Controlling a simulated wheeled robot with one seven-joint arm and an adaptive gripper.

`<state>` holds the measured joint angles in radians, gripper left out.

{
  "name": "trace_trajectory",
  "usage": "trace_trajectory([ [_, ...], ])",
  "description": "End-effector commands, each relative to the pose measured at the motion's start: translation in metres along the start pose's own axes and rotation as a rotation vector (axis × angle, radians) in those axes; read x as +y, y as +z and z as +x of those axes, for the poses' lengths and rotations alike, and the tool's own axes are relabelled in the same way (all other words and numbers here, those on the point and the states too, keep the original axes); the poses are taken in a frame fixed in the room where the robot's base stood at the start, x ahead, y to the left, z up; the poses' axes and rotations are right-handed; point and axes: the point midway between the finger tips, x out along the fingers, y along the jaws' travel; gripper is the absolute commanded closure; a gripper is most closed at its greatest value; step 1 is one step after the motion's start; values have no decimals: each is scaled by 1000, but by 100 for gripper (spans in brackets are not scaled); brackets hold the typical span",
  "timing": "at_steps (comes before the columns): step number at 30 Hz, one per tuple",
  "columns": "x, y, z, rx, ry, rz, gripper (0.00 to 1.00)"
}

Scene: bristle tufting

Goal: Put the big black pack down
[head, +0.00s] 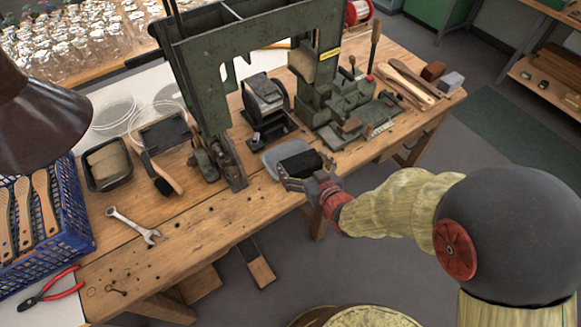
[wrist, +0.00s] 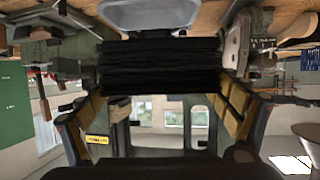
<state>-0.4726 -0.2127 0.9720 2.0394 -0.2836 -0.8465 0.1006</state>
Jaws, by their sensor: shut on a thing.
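The big black pack (head: 301,164) is a dark bundle held between the fingers of my gripper (head: 300,176), by the front edge of the workbench. In the wrist view the pack (wrist: 160,66) lies crosswise between the two yellow-padded fingers of my gripper (wrist: 163,88), which is shut on it. A pale grey dish (head: 271,160) shows just beyond the pack, partly hidden by it. In the wrist view the dish (wrist: 150,14) is at the top edge. I cannot tell whether the pack touches the dish or the bench.
The green press (head: 205,75) and a vise-like machine (head: 345,110) stand behind. A black roller device (head: 265,98) is near the dish. The front bench strip (head: 205,225) is mostly clear.

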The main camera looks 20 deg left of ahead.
Motion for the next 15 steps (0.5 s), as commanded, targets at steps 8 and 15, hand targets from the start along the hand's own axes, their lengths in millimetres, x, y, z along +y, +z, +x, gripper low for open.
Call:
trace_trajectory([
  [8, -69, -17, 4, 2, -144, -60, 40],
  [15, -48, -11, 37, -1, -148, -61, 40],
])
